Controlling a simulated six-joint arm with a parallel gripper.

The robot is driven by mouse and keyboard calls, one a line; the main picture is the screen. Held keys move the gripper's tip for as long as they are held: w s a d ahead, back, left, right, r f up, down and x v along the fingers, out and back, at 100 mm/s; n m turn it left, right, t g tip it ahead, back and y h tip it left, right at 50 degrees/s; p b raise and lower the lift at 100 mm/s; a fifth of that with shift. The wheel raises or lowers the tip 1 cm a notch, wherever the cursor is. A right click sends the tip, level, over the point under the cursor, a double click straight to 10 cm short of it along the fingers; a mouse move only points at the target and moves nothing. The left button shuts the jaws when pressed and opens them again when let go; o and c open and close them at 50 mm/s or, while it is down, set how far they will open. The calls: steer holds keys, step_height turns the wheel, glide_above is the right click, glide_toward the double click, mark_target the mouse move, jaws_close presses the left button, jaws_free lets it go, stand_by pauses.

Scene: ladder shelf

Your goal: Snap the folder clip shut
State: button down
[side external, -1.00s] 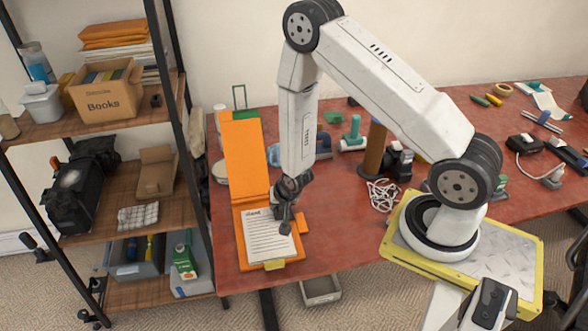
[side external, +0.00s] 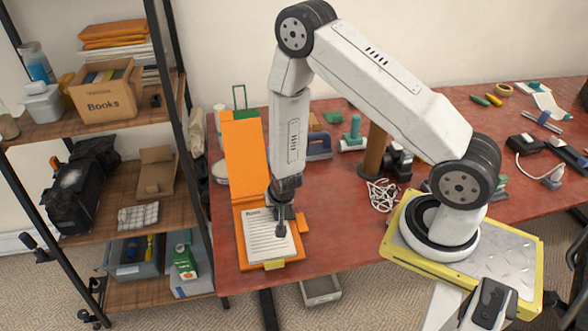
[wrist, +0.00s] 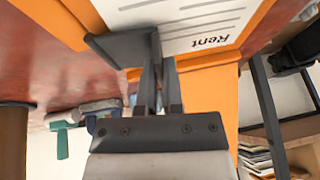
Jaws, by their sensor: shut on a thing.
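The orange folder (side external: 245,160) lies open on the red table, its cover stretching to the back. A white printed sheet (side external: 266,240) lies in its front half. My gripper (side external: 281,230) points down over the sheet's upper right part. In the wrist view my gripper (wrist: 156,60) has its fingers close together, shut on a dark grey flat piece (wrist: 112,46) beside the sheet's "Rent" heading; this looks like the folder clip. The fingers hide part of it, and I cannot tell how far it stands from the paper.
A ladder shelf (side external: 180,120) with boxes stands close on the left. A brown cylinder (side external: 374,148), a white cord (side external: 382,194) and a teal-handled tool (side external: 354,132) are to the right of my gripper. The red table front (side external: 340,235) is clear.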

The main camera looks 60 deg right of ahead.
steer(key=shift+a, duration=0.1)
steer(key=c, duration=0.8)
jaws_free()
steer(key=shift+o, duration=0.2)
steer(key=shift+r, duration=0.1)
steer(key=v, duration=0.7)
steer(key=shift+r, duration=0.2)
steer(key=shift+s+a, duration=0.1)
